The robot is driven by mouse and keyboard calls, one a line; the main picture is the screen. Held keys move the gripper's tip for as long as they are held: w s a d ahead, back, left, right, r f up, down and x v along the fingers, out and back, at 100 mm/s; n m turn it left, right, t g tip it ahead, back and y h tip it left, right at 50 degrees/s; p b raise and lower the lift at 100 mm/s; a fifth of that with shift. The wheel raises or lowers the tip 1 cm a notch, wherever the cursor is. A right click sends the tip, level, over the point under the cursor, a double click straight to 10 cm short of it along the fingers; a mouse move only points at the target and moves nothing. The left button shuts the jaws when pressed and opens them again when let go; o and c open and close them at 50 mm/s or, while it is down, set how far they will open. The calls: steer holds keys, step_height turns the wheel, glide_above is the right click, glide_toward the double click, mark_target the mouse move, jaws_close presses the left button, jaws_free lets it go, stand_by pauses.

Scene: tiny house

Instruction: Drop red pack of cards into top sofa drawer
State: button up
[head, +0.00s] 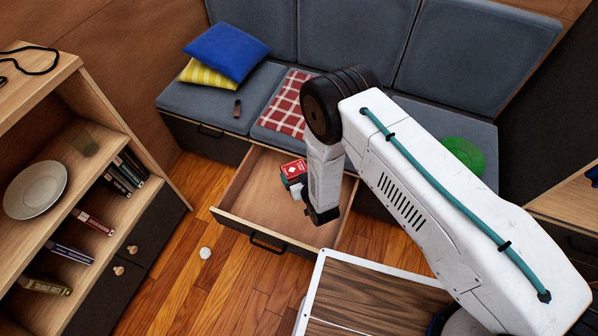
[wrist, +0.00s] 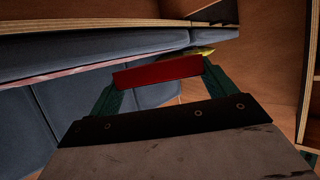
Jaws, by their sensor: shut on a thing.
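The red pack of cards (head: 294,169) is held in my gripper (head: 294,183), above the open sofa drawer in the head view. In the wrist view the red pack (wrist: 157,71) sits between the two green fingers of my gripper (wrist: 158,78), which are shut on it. The sofa drawer (head: 268,203) is pulled out from under the grey sofa (head: 268,120). Its visible floor is bare wood. My arm covers the drawer's right part.
Blue (head: 226,51) and yellow (head: 208,76) cushions, a dark remote-like object (head: 237,109) and a green round item (head: 463,156) lie on the sofa. A shelf unit (head: 101,128) stands left. A small white round object (head: 205,253) lies on the floor.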

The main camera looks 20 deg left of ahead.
steer(key=shift+d+f, duration=0.1)
steer(key=shift+f, duration=2.4)
steer(key=o, duration=0.9)
steer(key=v, duration=0.7)
steer(key=shift+s+d+r, duration=0.2)
steer(key=shift+s, duration=0.05)
steer(key=shift+f, duration=0.1)
